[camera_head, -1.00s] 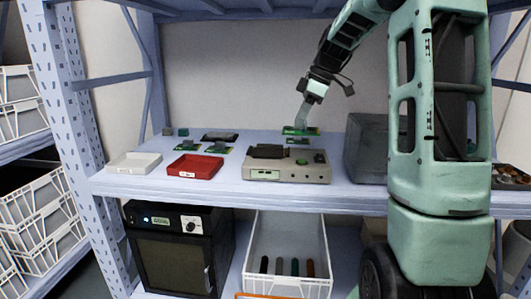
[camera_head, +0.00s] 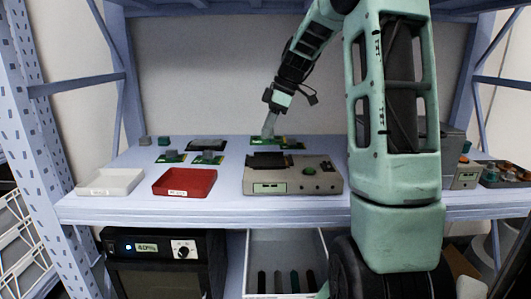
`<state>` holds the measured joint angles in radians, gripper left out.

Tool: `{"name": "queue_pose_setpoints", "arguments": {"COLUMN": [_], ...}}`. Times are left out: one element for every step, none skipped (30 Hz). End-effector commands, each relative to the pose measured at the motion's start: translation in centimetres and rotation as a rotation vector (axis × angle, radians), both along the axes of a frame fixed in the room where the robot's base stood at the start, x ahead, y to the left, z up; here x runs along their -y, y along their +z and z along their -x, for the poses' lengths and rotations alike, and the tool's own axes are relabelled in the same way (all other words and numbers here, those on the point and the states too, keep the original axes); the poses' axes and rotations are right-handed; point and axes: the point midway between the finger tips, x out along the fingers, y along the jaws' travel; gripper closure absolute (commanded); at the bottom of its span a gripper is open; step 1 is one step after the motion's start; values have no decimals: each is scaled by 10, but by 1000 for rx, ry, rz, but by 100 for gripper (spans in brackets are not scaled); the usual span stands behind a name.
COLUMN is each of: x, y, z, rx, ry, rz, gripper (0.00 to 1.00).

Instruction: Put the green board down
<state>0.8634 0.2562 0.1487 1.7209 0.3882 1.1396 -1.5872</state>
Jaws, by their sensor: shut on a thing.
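My gripper (camera_head: 268,134) points down above the back of the shelf, behind the grey machine. It is shut on a green board (camera_head: 258,142), which is at shelf level or just above it. I cannot tell whether the board touches the shelf. Another green board (camera_head: 293,144) lies just to its right; the two look close or overlapping. Two more green boards with grey parts lie to the left, one (camera_head: 170,157) beside the other (camera_head: 208,158).
The grey machine (camera_head: 325,182) stands in front of my gripper. A red tray (camera_head: 185,191) and a white tray (camera_head: 108,189) stand at the front left. A dark flat thing (camera_head: 206,144) and two small blocks lie behind. Shelf between the dark thing and the held board looks clear.

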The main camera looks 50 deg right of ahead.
Motion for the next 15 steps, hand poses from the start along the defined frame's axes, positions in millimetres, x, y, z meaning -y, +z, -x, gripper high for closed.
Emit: {"name": "queue_pose_setpoints", "arguments": {"x": [0, 0, 0, 0, 0, 0, 0, 0, 0, 0, 0, 0, 0, 0, 0], "y": [-10, -12, -15, -18, -20, -25, -29, -34, -41, -47, -52, -58, -61, -62, -63], "z": [0, 0, 0, 0, 0, 0, 0, 0, 1, 1, 1, 1, 1, 0, 0], "rx": [-1, 0, 0, 0, 0, 0, 0, -1, -1, -1, -2, -1, -1, -1, 0], "ry": [-1, -1, -1, -1, -1, -1, -1, -1, 0, -1, -1, -1, -2, -2, -2], "rz": [-1, 0, 0, 0, 0, 0, 0, -1, -2, -1, -2, -1, 0, 1, 2], "gripper": [100, 100, 100, 100, 100, 100, 100, 100, 100, 100, 100, 100, 100, 100, 100]}}
